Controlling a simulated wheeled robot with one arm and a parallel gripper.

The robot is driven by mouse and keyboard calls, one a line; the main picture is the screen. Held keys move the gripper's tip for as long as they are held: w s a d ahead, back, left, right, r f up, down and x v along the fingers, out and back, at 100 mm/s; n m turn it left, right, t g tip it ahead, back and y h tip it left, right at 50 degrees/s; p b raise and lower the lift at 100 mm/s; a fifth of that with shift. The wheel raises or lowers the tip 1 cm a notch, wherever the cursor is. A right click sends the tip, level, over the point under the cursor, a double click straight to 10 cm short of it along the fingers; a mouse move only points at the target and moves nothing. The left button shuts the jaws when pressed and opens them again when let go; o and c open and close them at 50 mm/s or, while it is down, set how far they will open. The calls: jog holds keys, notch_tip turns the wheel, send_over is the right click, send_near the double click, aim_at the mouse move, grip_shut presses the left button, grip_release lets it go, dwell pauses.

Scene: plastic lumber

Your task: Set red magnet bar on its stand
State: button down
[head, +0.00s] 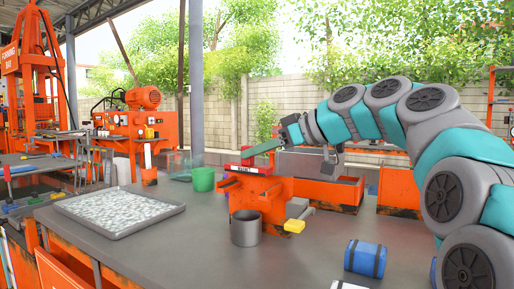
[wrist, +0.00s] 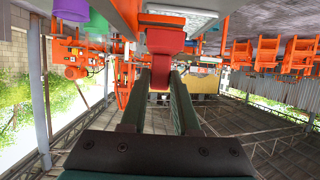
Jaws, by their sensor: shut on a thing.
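In the wrist view my gripper (wrist: 162,76) is shut on the red bar (wrist: 165,42), which shows between and beyond the fingertips. Part of the orange stand shows behind it. I cannot tell whether the bar touches the stand's top or is slightly above it.
A grey cup (head: 245,229) stands close in front of the stand. A green cup (head: 203,180) is behind left. A wide tray (head: 176,211) of pale pieces lies to the left. A blue roll (head: 365,258) lies at front right.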

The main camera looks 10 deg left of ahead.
aim_at(255, 166)
jog(key=shift+f+b, duration=1.5)
jog(key=shift+f, duration=0.15)
jog(key=c, duration=0.6)
grip_release()
jog(key=v, duration=0.7)
jog(key=shift+s+d+r, duration=0.1)
jog(key=shift+s+d, duration=0.05)
jog(key=shift+d, duration=0.2)
